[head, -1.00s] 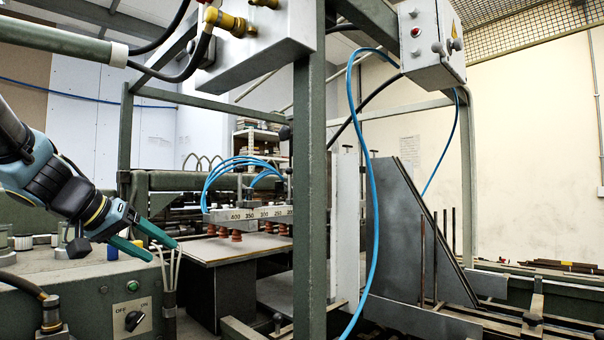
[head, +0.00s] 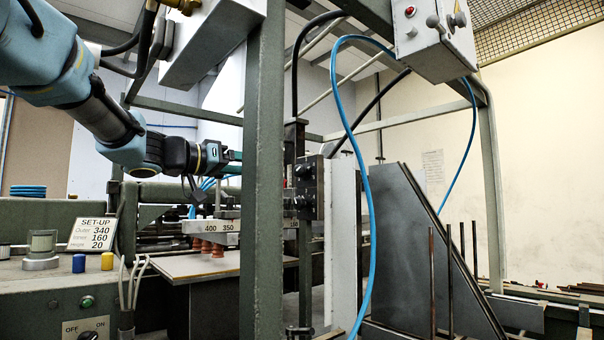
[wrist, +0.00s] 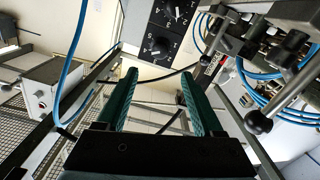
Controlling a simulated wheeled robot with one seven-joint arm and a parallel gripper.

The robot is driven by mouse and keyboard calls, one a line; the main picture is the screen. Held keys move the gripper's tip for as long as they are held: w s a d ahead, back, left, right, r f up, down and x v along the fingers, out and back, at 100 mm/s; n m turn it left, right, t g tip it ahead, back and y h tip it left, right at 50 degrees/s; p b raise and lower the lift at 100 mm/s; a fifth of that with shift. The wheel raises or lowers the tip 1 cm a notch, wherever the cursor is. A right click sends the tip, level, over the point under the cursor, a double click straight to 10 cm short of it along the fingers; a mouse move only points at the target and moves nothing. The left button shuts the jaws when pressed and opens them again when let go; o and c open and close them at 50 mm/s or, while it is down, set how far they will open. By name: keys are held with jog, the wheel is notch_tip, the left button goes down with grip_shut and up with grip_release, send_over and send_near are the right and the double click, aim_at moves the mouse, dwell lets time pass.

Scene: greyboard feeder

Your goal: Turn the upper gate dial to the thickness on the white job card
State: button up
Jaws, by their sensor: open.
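The dark gate plate with two black dials stands right of the green post in the head view; the upper gate dial (head: 303,172) sits above the lower dial (head: 303,202). The wrist picture looks turned over, so the upper dial there seems to be the nearer one (wrist: 156,46), just beyond my fingertips. My gripper (wrist: 159,76) is open and empty, apart from the dial. In the head view my gripper (head: 234,156) is partly hidden behind the post. A white set-up card (head: 92,234) reads Outer 340, then 160 and 20; those two labels are blurred.
The green upright post (head: 262,190) stands in front of my gripper's tips. A blue hose (head: 369,210) hangs right of the gate plate. A grey control box (head: 432,30) is above right. The numbered suction bar (head: 218,227) lies below my arm.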

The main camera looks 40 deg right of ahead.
aim_at(296, 170)
jog(key=d+p, duration=0.1)
jog(key=d, duration=0.2)
jog(key=d+p, duration=0.2)
jog(key=d, duration=0.1)
jog(key=d+p, duration=0.2)
jog(key=d, duration=0.1)
jog(key=shift+s+d+r, duration=0.1)
jog(key=shift+s+d, duration=0.05)
jog(key=shift+s, duration=0.15)
jog(key=shift+d, duration=0.65)
jog(key=shift+c, duration=0.3)
grip_shut()
